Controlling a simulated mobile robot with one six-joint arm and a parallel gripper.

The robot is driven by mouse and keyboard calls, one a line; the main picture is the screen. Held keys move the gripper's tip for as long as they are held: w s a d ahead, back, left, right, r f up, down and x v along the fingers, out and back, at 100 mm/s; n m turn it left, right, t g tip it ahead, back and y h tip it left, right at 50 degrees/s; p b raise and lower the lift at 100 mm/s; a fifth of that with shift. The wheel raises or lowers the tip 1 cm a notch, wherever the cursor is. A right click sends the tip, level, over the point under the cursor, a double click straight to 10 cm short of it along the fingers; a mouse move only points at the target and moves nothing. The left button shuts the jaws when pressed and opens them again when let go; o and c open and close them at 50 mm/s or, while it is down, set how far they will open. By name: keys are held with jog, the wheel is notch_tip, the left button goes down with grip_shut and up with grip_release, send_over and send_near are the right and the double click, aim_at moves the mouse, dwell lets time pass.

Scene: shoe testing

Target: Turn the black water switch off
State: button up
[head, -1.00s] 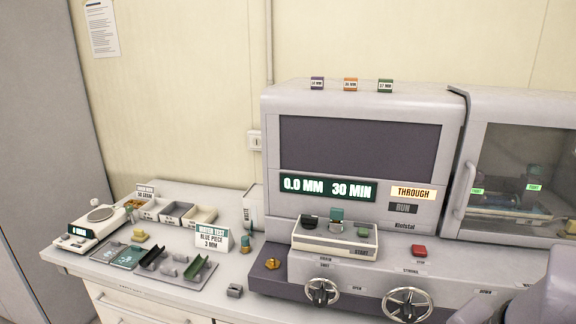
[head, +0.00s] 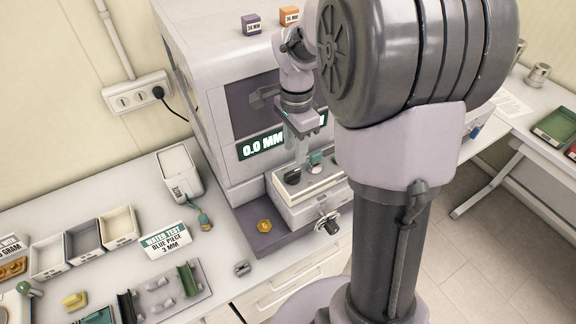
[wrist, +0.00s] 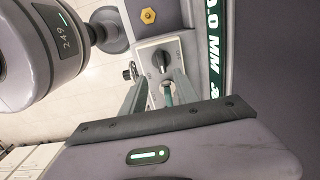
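The black water switch (head: 293,176) is a dark knob at the left end of the light control box (head: 282,198) on the machine front. In the wrist view the black switch (wrist: 164,57) shows just beyond my fingertips. My gripper (head: 300,160) points down over the box, close above the switch. In the wrist view my gripper (wrist: 162,78) has its fingers apart, with nothing clearly clamped. A teal knob (head: 315,158) sits right of the switch; in the wrist view it (wrist: 168,95) shows between the fingers. Contact with either knob cannot be told.
The machine's display (head: 262,145) reads 0.0 MM, partly hidden by my arm. A yellow hex nut (head: 264,225) and a metal valve wheel (head: 328,222) are near the box. A water test sign (head: 165,240), trays and small parts fill the bench at left.

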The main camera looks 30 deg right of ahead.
aim_at(293, 172)
notch_tip(293, 172, down, 8)
jog(key=shift+a+r+b, duration=0.1)
jog(key=shift+r+b, duration=0.1)
jog(key=shift+b, duration=0.25)
jog(key=shift+w+a+f, duration=0.15)
jog(key=shift+f, duration=0.3)
jog(key=shift+c, duration=0.3)
grip_shut()
